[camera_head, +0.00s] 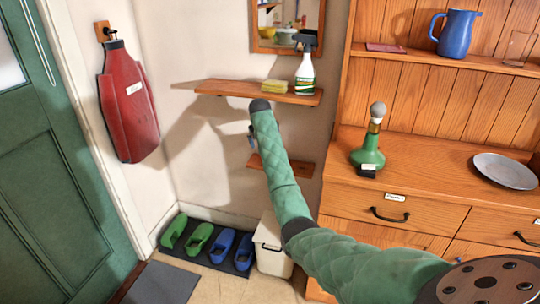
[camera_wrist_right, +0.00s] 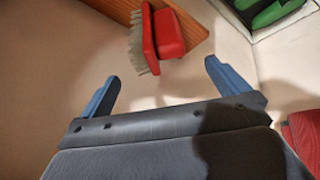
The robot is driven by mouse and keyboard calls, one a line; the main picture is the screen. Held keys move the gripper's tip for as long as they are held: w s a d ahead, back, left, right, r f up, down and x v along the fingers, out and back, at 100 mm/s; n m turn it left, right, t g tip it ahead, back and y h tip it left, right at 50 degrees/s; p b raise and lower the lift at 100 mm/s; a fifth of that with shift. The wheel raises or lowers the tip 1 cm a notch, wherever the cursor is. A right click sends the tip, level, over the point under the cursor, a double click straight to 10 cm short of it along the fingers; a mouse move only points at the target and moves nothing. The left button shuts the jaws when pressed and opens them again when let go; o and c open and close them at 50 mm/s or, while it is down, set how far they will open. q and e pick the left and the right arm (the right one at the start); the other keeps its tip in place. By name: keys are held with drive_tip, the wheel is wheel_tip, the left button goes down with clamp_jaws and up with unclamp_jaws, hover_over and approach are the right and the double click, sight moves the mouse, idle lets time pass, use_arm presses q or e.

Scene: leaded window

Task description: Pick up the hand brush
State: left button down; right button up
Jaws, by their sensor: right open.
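In the right wrist view, a red hand brush (camera_wrist_right: 150,32) with pale grey bristles is at the edge of a wooden shelf (camera_wrist_right: 112,8). A broader red part (camera_wrist_right: 172,34) adjoins it; I cannot tell whether this belongs to the brush. My right gripper (camera_wrist_right: 163,85) is open and empty, its two blue fingers apart, with the brush beyond the gap between them. In the head view my green-sleeved right arm covers part of the small lower shelf (camera_head: 300,168), and the brush cannot be made out there. Only a sliver of the right gripper (camera_head: 251,137) shows. My left gripper is not in view.
Above is a longer shelf (camera_head: 225,88) with a spray bottle (camera_head: 305,72) and yellow sponges (camera_head: 274,86). A white bin (camera_head: 270,258) and a shoe mat (camera_head: 172,249) stand below. A wooden dresser (camera_head: 345,200) is at right, with a green bottle (camera_head: 367,155) on it.

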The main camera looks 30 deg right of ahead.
drive_tip(key=x, duration=0.2)
drive_tip(key=shift+w+d+f, duration=0.1)
drive_tip(key=shift+f, duration=0.1)
drive_tip(key=shift+w+d+f, duration=0.2)
drive_tip(key=shift+w+f, duration=0.05)
drive_tip(key=shift+f, duration=0.3)
drive_tip(key=x, duration=0.4)
drive_tip(key=shift+p, duration=0.3)
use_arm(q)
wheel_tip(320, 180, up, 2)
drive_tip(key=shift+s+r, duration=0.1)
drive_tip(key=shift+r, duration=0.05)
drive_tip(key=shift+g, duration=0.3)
use_arm(e)
drive_tip(key=c, duration=1.1)
drive_tip(key=shift+r, duration=0.15)
